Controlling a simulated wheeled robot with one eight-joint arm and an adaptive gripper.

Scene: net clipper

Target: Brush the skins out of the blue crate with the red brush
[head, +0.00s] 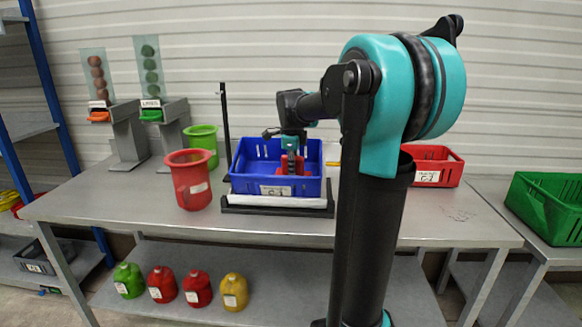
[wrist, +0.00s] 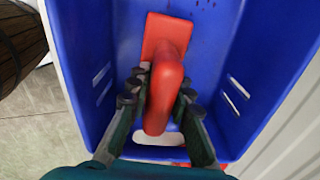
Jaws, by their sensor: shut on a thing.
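The blue crate (head: 236,186) stands upright on a dark low stand on the table, and its inside fills most of the wrist view (wrist: 101,40). My gripper (wrist: 163,90) is shut on the handle of the red brush (wrist: 163,28), one finger on each side. In the head view my gripper (head: 291,145) reaches down into the crate, and a little of the red brush (head: 283,163) shows there. The brush block is low inside the crate; I cannot tell if it touches the floor. A few small dark specks, perhaps skins (wrist: 195,4), show at the wrist view's top edge.
A red bucket (head: 190,185) and a green bucket (head: 201,142) stand left of the crate. A thin black post (head: 225,125) rises close to its left. A red crate (head: 436,167) is at the right, behind my arm. The table's front right is clear.

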